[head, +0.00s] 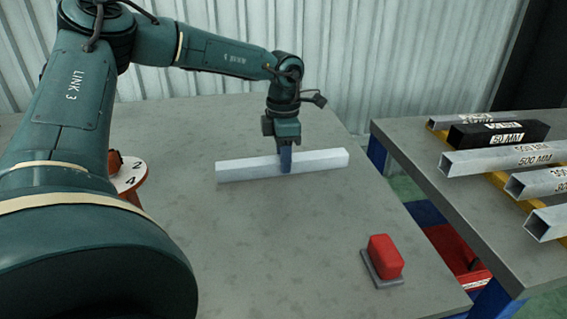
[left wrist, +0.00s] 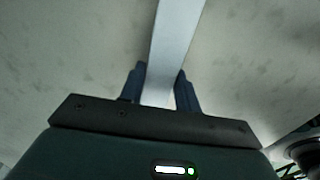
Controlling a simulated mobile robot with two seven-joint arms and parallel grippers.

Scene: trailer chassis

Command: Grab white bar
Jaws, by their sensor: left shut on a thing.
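The white bar (head: 240,170) is a long, square-sided bar lying crosswise at the middle of the grey table. It also shows in the left wrist view (left wrist: 172,45), running up from between the fingers. My left gripper (head: 286,161) points down over the bar near its middle and is shut on it, with one blue finger visible on the near side. In the left wrist view, the two blue fingers (left wrist: 160,88) stand on either side of the bar. I cannot tell whether the bar touches the table. My right gripper is not in view.
A red block on a grey base (head: 385,257) sits at the table's front right. A second table (head: 420,155) at the right holds several metal tubes and a black bar (head: 498,134). A white numbered disc (head: 130,172) is partly behind my arm. The grey table (head: 290,240) is clear in front of the bar.

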